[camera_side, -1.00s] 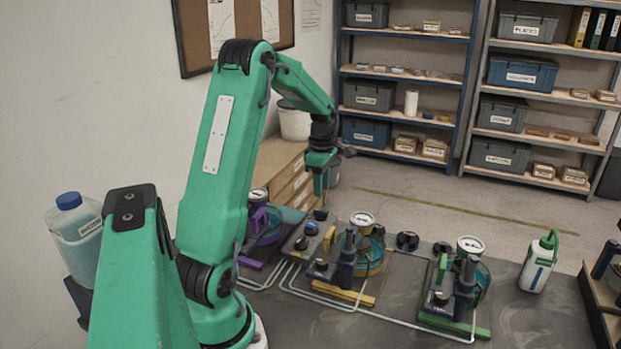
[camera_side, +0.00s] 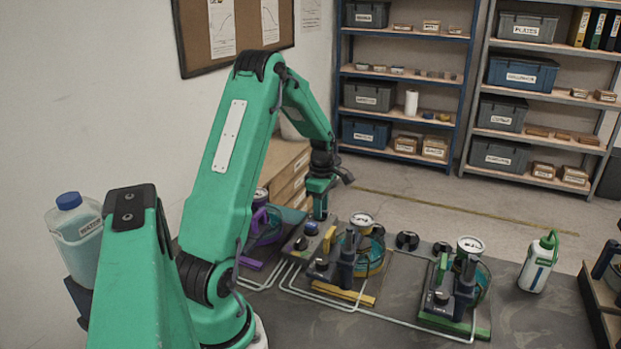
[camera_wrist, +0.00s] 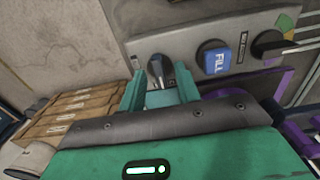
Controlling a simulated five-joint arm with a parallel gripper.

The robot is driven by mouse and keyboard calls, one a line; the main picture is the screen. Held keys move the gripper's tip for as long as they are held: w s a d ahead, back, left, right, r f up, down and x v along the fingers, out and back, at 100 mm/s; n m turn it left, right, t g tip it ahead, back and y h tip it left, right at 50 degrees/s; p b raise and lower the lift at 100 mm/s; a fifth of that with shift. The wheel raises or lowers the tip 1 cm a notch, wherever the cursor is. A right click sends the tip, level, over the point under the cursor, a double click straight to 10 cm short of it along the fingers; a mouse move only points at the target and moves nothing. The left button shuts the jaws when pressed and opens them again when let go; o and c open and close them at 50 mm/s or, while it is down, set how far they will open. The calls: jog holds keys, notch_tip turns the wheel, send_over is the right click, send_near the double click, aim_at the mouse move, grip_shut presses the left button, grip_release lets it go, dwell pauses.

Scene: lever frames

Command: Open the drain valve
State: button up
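A small dark lever knob (camera_wrist: 158,68) sits on a grey control panel (camera_wrist: 186,52) in the wrist view; its label is too small to read, so I cannot tell whether it is the drain valve. My gripper (camera_wrist: 160,88) has its two green fingers apart, one on each side of this knob, with gaps visible. In the side view my gripper (camera_side: 320,212) points down at the far end of the panel (camera_side: 296,243), where the fingers partly hide the knob.
A blue FILL button (camera_wrist: 214,58) and a black knob (camera_wrist: 269,43) are on the panel right of my fingers. Purple parts (camera_wrist: 270,90) stand close by. Yellow (camera_side: 348,297) and green (camera_side: 455,324) stations stand to the right.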

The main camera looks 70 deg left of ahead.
jog(key=shift+f, duration=0.15)
grip_shut()
